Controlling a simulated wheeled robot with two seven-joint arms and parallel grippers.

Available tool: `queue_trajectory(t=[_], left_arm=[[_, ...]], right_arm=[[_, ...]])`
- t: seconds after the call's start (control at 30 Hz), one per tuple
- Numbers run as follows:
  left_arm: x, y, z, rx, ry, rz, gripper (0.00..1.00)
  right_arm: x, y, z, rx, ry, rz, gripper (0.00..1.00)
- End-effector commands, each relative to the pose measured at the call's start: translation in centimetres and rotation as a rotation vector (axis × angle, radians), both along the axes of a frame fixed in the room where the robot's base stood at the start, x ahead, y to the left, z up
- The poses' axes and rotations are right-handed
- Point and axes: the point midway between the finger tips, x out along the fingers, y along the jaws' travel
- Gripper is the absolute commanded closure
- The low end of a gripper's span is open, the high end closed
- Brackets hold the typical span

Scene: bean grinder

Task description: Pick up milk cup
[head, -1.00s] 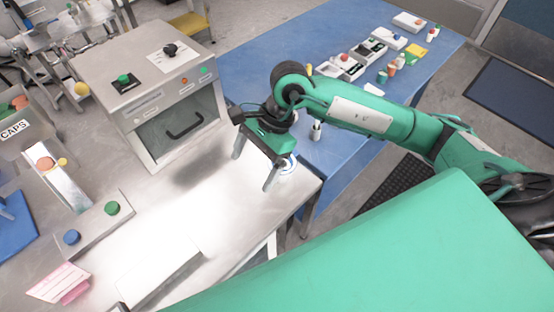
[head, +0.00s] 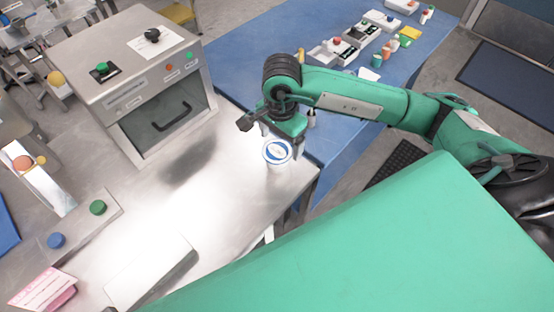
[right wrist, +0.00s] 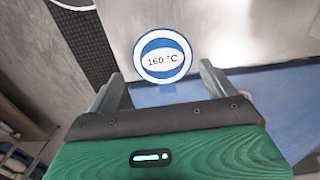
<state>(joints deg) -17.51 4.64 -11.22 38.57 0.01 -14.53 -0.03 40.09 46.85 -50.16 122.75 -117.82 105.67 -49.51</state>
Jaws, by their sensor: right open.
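A white cup (head: 279,166) with a round blue-and-white top stands upright near the right corner of the metal table (head: 225,215); I take it as the milk cup. My right gripper (head: 280,140) is just beyond it in the head view, open, with its fingers partly hidden. In the right wrist view the round top (right wrist: 163,55) reads "160 °C" and lies just ahead of the open fingertips (right wrist: 160,78), between their lines. I cannot tell whether a finger touches the cup. My left gripper is not in view.
A metal oven-like box (head: 140,85) with a handled door stands at the back left. A button panel (head: 85,220), a white block (head: 150,272) and a pink card (head: 42,290) lie to the left. The blue table (head: 330,60) behind holds several small items.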

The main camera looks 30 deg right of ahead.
Motion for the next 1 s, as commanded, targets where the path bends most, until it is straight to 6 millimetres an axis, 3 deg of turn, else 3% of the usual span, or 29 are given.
queue_trajectory(t=[0.37, 0.63, 0.93, 1.0], left_arm=[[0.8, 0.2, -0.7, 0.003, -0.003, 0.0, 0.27], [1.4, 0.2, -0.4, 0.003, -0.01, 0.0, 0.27], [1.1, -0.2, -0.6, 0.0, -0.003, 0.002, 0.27], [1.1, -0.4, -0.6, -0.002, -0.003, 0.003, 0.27]], right_arm=[[0.2, 0.8, -4.9, 0.002, 0.002, -0.001, 0.13], [0.2, 0.8, -5.1, 0.001, 0.0, 0.0, 0.15], [0.2, 0.8, -5.0, 0.001, 0.0, 0.0, 0.74], [0.2, 0.8, -5.0, 0.001, 0.0, 0.0, 0.76]])
